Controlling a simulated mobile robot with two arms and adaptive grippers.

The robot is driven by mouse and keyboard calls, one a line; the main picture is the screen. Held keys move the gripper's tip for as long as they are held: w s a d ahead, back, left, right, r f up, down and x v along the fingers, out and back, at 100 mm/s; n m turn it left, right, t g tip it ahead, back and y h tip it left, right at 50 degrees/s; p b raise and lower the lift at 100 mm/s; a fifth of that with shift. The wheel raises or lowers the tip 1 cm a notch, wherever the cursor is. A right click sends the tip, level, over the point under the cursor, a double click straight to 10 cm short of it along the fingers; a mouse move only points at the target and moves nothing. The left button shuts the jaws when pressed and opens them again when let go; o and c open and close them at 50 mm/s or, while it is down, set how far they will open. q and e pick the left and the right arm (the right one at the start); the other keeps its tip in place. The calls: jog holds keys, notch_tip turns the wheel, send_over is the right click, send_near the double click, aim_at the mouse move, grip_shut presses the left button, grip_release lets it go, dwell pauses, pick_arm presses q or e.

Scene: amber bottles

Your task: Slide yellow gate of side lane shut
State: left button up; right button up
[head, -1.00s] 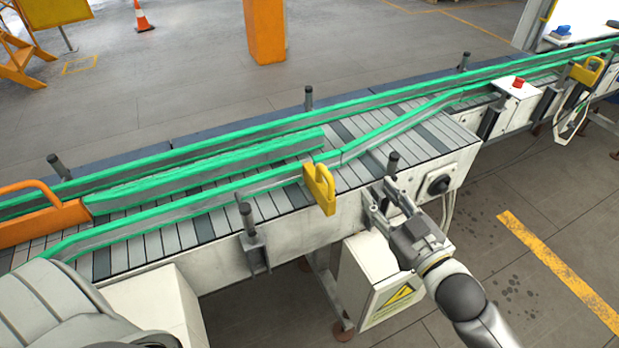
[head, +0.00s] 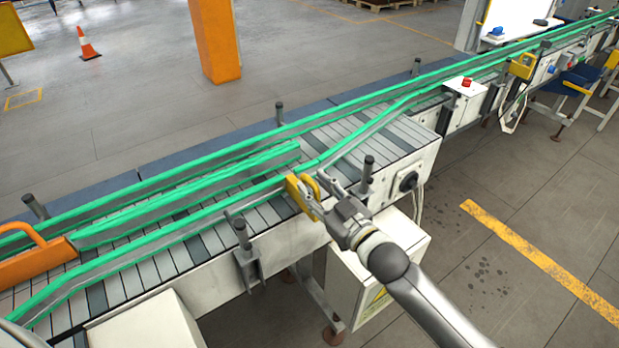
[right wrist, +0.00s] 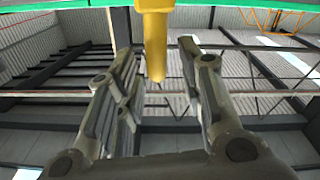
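The yellow gate handle (head: 301,193) stands at the near side of the conveyor, at the green-edged side lane's rail. My right gripper (head: 320,194) is at the handle's right, its fingers around or beside it. In the right wrist view, the yellow handle (right wrist: 156,45) hangs between the two fingers (right wrist: 160,85), with gaps on both sides. These fingers are apart, and I see no firm contact. The gate's plate is largely hidden behind the handle and fingers. My left gripper is out of view.
Dark posts (head: 367,173) and (head: 243,234) stand along the near edge. Another yellow handle (head: 522,66) is farther right. A white box (head: 343,290) hangs below.

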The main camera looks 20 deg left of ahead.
jog(key=shift+x, duration=0.9)
jog(key=shift+w+a, duration=0.3)
jog(key=shift+w, duration=0.1)
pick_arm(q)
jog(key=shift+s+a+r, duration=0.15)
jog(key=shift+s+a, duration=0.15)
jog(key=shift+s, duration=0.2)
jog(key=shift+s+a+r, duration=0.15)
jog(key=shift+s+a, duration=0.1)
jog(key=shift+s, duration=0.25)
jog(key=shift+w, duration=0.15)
pick_arm(e)
jog(key=c, duration=0.7)
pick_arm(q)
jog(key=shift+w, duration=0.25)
pick_arm(e)
grip_shut()
